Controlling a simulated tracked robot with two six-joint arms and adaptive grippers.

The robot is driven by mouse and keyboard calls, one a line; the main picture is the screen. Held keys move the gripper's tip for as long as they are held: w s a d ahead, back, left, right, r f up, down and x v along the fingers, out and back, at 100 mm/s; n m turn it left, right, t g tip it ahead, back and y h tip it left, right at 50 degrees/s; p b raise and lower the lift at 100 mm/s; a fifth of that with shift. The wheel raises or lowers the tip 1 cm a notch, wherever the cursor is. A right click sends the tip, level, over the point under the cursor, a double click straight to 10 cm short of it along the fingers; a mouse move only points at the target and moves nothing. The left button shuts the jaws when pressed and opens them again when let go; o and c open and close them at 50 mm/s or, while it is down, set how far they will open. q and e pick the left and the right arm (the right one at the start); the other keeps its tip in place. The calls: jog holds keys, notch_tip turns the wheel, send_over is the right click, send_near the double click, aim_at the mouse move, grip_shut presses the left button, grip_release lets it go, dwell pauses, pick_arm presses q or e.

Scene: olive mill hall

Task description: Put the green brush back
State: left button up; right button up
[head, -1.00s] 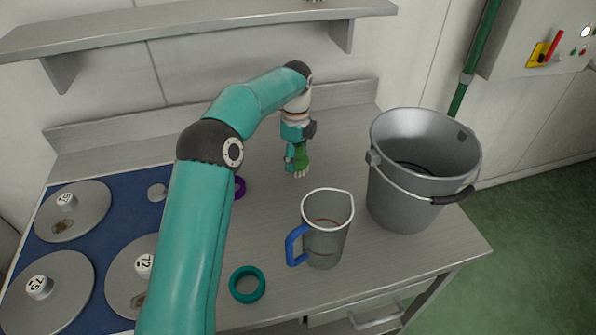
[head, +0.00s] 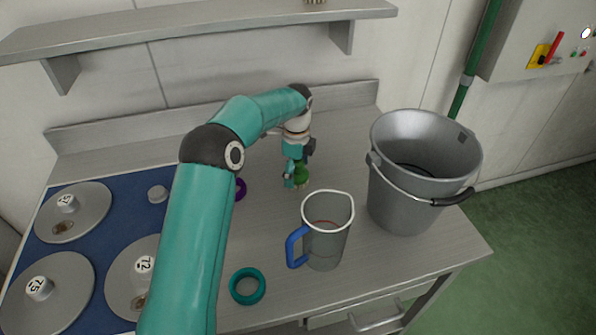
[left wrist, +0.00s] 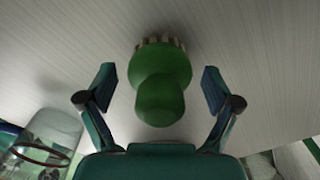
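The green brush (head: 302,173) is on the grey worktop (head: 345,150) behind the jug, bristles down. My left gripper (head: 297,176) is right above and around it, pointing down. In the left wrist view the brush (left wrist: 160,85) is between the two spread fingers (left wrist: 158,92), with a clear gap on each side, its rounded handle towards the palm. In the head view the gripper partly hides the brush. My right gripper is out of view.
A clear jug (head: 326,235) with a blue handle and a metal bucket (head: 415,170) stand to the right. A teal ring (head: 248,286) and a purple ring (head: 240,188) lie on the worktop. A blue mat with round metal discs (head: 72,212) is left. A shelf (head: 200,22) hangs above.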

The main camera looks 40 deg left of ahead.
pick_arm(q)
notch_tip(320, 180, up, 12)
jog(key=shift+r+p, duration=0.15)
jog(key=shift+p, duration=0.5)
dwell(0.6)
